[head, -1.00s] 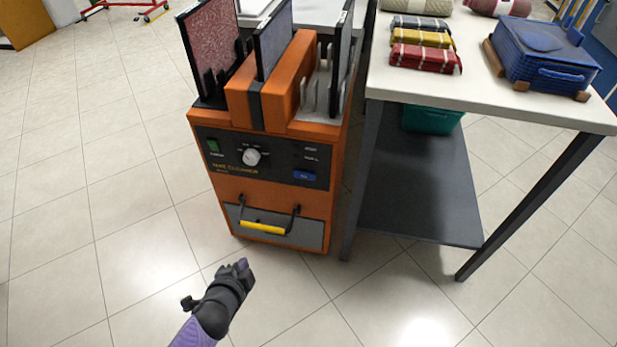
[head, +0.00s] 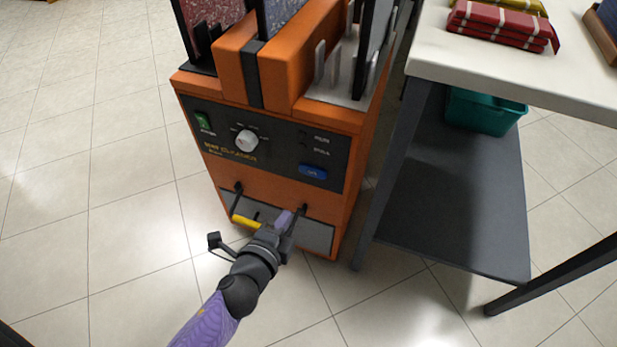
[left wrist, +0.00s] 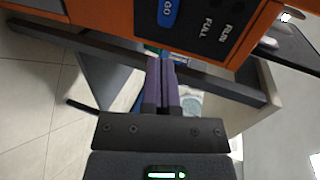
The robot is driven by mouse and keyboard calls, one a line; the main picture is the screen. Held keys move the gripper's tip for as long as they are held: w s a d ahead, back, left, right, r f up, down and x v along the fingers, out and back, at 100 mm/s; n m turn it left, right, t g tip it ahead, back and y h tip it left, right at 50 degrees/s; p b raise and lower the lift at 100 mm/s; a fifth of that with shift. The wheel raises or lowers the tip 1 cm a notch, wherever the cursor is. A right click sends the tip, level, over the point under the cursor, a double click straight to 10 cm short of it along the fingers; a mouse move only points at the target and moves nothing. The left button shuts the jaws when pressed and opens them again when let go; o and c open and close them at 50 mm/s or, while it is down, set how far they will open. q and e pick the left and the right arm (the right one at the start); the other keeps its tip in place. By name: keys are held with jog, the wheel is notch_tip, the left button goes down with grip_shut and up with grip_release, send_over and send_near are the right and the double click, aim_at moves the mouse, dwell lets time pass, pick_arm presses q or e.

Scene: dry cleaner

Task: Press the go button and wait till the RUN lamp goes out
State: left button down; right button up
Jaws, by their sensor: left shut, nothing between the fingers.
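The orange mat cleaner (head: 275,187) stands on the floor ahead. Its dark panel carries a blue GO button (head: 313,171) at lower right, which also shows in the left wrist view (left wrist: 168,12). The RUN lamp (head: 303,132) is a small dark spot above the button and looks unlit. In the left wrist view the RUN label (left wrist: 234,33) shows. My left gripper (head: 285,219) is shut and empty, in front of the drawer and below the button, apart from it. Its purple fingers (left wrist: 166,80) lie together. My right gripper is out of view.
A green-lit power switch (head: 203,122) and a white knob (head: 246,141) sit on the panel's left. A yellow-handled drawer (head: 246,221) is below. A white table (head: 450,62) with a dark lower shelf (head: 455,205) and teal bin (head: 484,112) stands close at the right.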

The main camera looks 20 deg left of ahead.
pick_arm(q)
jog(key=b, duration=0.4)
send_near(312, 172)
notch_tip(312, 172, down, 3)
jog(key=w, duration=0.4)
jog(key=w+b, duration=0.1)
jog(key=w, duration=0.1)
jog(key=shift+d+r, duration=0.1)
jog(key=shift+r, duration=0.1)
jog(key=shift+w+r, duration=0.15)
jog(key=shift+w, duration=0.25)
jog(key=shift+w, duration=0.1)
